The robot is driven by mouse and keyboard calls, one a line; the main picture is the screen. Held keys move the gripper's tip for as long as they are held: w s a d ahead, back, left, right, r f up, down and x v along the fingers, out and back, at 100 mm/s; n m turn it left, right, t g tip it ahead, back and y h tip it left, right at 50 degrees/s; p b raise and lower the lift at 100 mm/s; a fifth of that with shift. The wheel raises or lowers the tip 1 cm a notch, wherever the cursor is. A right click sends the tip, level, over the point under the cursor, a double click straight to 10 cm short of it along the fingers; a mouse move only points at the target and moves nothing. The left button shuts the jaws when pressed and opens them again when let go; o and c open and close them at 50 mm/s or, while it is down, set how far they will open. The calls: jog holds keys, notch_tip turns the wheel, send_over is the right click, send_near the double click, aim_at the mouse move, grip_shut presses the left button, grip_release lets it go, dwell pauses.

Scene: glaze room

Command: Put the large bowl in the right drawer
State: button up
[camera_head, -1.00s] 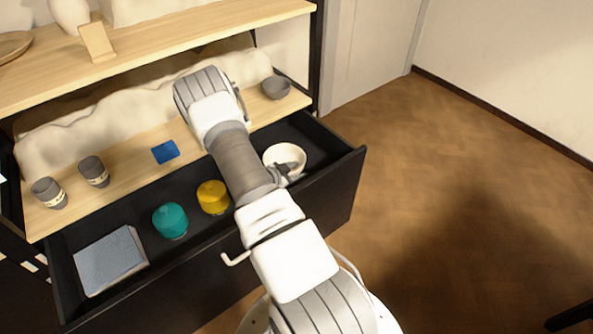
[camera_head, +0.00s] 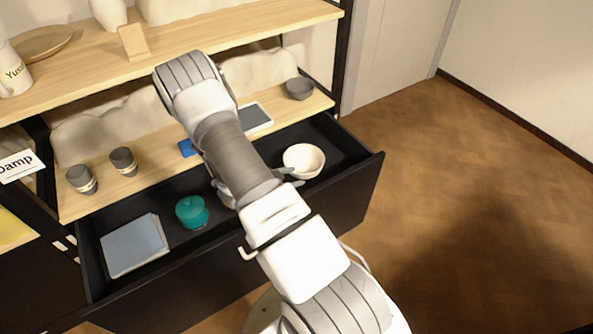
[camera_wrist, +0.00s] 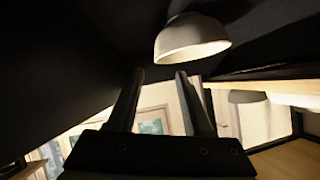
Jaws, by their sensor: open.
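The large cream-white bowl (camera_head: 304,160) sits upright inside the open black drawer (camera_head: 364,172), toward its right end. In the wrist view the bowl (camera_wrist: 190,40) shows past the fingertips, with a gap between them. My gripper (camera_wrist: 158,75) is open with nothing between its fingers. In the head view my arm hides most of it; a grey part shows just left of the bowl. A smaller grey bowl (camera_head: 300,89) stands on the wooden shelf behind the drawer.
On the shelf are two grey cups (camera_head: 81,179), a blue item (camera_head: 187,148) and a dark-faced tablet (camera_head: 256,118). The floor at right is clear.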

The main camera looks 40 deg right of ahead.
jog(key=w+a+r+n+t+y, duration=0.6)
jog(key=w+a+r, duration=0.65)
jog(key=r, duration=0.45)
jog(key=s+a+r+n+t+y, duration=0.1)
jog(key=a+r+n+y, duration=0.25)
jog(key=a+r, duration=0.45)
jog(key=s+a+r+n+y, duration=0.2)
jog(key=s+a+r+n, duration=0.1)
jog(key=s+r, duration=0.35)
jog(key=s+a+r+n+y, duration=0.2)
jog(key=s+a+r+n, duration=0.25)
jog(key=s, duration=0.25)
jog(key=s+d+r+n+g, duration=0.1)
jog(key=s, duration=0.6)
jog(key=s+d+r+n+g+h, duration=0.1)
jog(key=s+r+n, duration=0.1)
jog(key=s, duration=0.6)
jog(key=shift+d+n, duration=0.3)
